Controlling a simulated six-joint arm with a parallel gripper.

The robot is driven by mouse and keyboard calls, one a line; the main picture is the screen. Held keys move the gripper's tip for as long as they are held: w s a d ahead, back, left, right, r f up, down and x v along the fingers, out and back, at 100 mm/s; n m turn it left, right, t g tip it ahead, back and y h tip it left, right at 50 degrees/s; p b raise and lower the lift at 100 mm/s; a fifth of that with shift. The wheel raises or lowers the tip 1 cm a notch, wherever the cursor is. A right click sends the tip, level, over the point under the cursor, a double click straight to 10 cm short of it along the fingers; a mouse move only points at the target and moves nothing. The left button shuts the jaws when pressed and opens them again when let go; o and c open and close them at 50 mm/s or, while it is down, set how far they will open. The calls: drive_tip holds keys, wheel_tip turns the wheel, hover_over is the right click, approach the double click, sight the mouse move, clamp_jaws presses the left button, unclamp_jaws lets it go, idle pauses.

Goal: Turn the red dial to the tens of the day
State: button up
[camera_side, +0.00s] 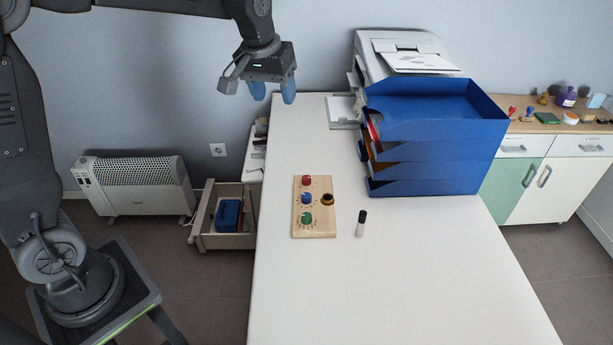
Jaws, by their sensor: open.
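The red dial (306,181) is the farthest of three dials in a column on a light wooden board (326,231). The blue dial (306,198) is in the middle and the green dial (306,218) is nearest. A dark round knob with a brownish top (327,199) stands on the board's right side. The dial markings are too small to read. My gripper (273,92) is open and empty, with blue fingertips pointing down. It is high up, behind and left of the board in the picture, well apart from the dials.
A dark-capped white tube (361,223) stands right of the board on the white table (420,285). Stacked blue trays (440,158) and a white printer (385,50) stand at the back right. An open drawer (212,240) and a heater (135,186) are left. The table's front is clear.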

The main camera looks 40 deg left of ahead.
drive_tip(key=w+a+f+n+g, duration=0.1)
drive_tip(key=w+a+f+n, duration=0.15)
drive_tip(key=w+f, duration=0.6)
drive_tip(key=n+g, duration=0.2)
approach(306, 177)
drive_tip(key=shift+m, duration=0.25)
wheel_tip(306, 177, down, 9)
drive_tip(key=shift+s+f, duration=0.15)
drive_tip(key=shift+f, duration=0.05)
drive_tip(key=c, duration=0.9)
drive_tip(key=shift+c, duration=0.2)
